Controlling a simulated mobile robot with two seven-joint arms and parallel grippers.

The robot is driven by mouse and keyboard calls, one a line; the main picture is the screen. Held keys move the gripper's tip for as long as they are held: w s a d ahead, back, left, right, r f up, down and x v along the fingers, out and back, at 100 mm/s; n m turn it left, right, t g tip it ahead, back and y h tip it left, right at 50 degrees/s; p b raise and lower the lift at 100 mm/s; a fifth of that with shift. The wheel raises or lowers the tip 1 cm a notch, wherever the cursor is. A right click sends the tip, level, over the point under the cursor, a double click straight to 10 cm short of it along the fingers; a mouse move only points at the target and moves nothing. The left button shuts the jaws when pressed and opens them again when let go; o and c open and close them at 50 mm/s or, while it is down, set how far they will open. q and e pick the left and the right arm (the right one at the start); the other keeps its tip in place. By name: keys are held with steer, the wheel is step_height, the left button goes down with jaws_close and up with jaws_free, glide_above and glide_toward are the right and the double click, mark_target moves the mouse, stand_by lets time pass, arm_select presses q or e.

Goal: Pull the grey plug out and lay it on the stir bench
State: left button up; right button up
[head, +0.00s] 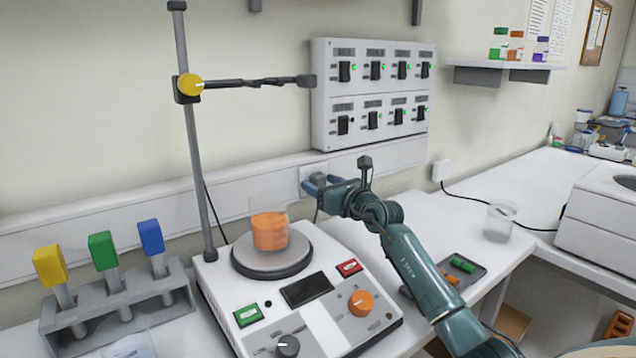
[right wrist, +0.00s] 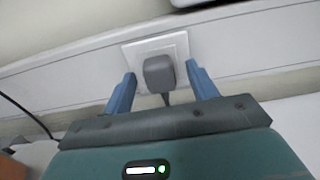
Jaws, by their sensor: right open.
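The grey plug (right wrist: 158,74) sits in a white wall socket (right wrist: 178,42) in the right wrist view, with its cord hanging down below it. My right gripper (right wrist: 160,82) is open, with one blue finger on each side of the plug and a visible gap on both sides. In the head view my right gripper (head: 312,184) reaches the wall strip behind the stirrer, and the plug (head: 320,178) is partly hidden by the fingers. The stir bench, taken as the white bench by the hotplate stirrer (head: 300,290), lies below. My left gripper is not in view.
A beaker of orange liquid (head: 270,230) stands on the stirrer plate. A stand rod (head: 192,130) rises behind it. A rack with yellow, green and blue-handled tools (head: 120,312) is at left. A dark tray (head: 470,268) and a clear beaker (head: 500,222) are at right.

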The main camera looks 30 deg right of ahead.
mark_target(322, 183)
steer(key=shift+p, duration=0.3)
steer(key=shift+c, duration=0.5)
jaws_close()
steer(key=shift+s, duration=0.1)
steer(key=shift+s+d+p, duration=0.1)
steer(key=shift+s+p, duration=0.8)
steer(key=shift+s, duration=0.5)
steer(key=shift+s+d+p, duration=0.15)
steer(key=shift+s+p, duration=0.55)
steer(key=shift+s, duration=0.8)
